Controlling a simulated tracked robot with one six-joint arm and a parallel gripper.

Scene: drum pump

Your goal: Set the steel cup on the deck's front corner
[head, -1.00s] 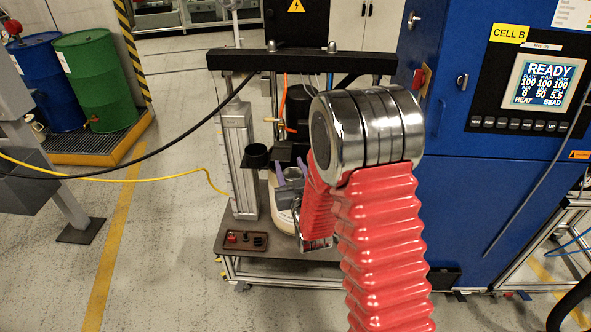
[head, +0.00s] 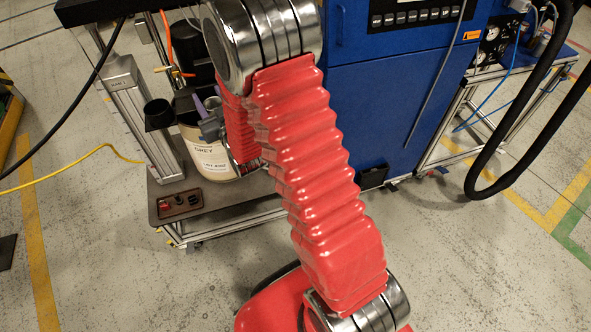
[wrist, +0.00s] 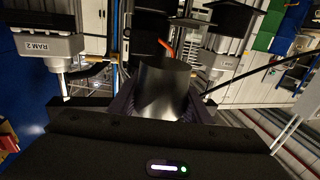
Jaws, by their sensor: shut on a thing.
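The steel cup (wrist: 162,92) shows in the wrist view as a dark, shiny, tapering cylinder. My gripper (wrist: 160,108) is shut on it, with a jaw on each side. In the head view my gripper (head: 208,116) is small and partly hidden behind my red arm, just in front of the pale labelled drum. The deck (head: 222,194) is a dark brown plate on an aluminium frame. Its front left corner carries a small control box (head: 180,203), and bare plate shows to the right of it.
The pale drum (head: 205,158) stands on the deck beside an aluminium ram post (head: 135,95). A black cup-like part (head: 158,115) is near the post. A blue cabinet (head: 375,115) stands to the right. A yellow hose (head: 75,160) and a black cable run at left.

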